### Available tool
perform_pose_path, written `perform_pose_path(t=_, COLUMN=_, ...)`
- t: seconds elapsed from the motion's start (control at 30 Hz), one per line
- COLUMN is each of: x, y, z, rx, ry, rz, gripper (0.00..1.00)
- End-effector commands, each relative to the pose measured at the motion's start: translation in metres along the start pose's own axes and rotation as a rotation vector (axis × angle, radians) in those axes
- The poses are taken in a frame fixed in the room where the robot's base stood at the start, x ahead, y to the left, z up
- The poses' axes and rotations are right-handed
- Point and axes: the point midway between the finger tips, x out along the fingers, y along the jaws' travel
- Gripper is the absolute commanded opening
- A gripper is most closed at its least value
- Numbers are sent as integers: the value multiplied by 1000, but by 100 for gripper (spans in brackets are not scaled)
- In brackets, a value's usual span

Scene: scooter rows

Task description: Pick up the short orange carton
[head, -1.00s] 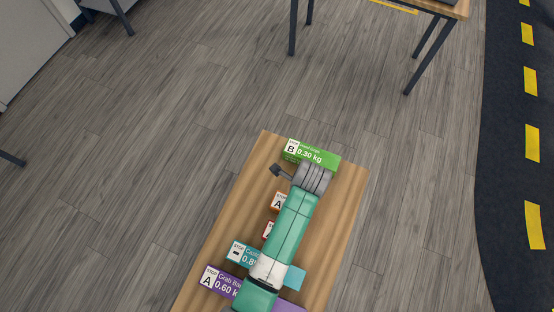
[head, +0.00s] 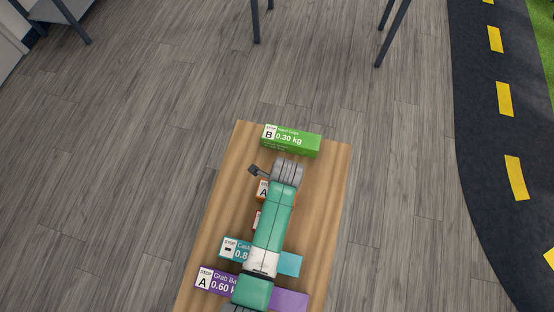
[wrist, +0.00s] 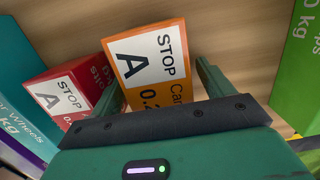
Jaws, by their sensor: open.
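The short orange carton (wrist: 150,62) stands in the middle of the wrist view, marked STOP and A. In the head view the orange carton (head: 262,191) shows partly at the left of my arm; the rest is hidden under it. My gripper (wrist: 160,78) is open in the wrist view, with one finger at the carton's left side and one at its right. The carton's lower part is hidden behind the gripper's dark edge. I cannot tell whether the fingers touch it. In the head view my arm hides the fingers.
A red carton (wrist: 70,92) stands close to the left of the orange one. Teal (head: 290,264) and purple (head: 289,300) cartons lie farther along the wooden table (head: 327,185). A green carton (head: 300,145) lies at the far end, with bare wood between.

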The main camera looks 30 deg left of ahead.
Motion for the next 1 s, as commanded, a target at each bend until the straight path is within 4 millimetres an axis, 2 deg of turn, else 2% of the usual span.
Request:
perform_pose_path(t=0.07, x=0, y=0, z=0, rx=0, ry=0, rz=0, gripper=78)
perform_pose_path(t=0.33, x=-1, y=0, z=0, rx=0, ry=0, rz=0, gripper=26)
perform_pose_path(t=0.57, x=-5, y=0, z=0, rx=0, ry=0, rz=-1, gripper=26)
perform_pose_path(t=0.67, x=-23, y=-1, z=3, rx=-1, ry=0, rz=-4, gripper=26)
perform_pose_path(t=0.9, x=-79, y=-1, z=10, rx=-1, ry=0, rz=-3, gripper=26)
perform_pose_path(t=1.0, x=-93, y=-1, z=11, rx=-1, ry=0, rz=-2, gripper=26)
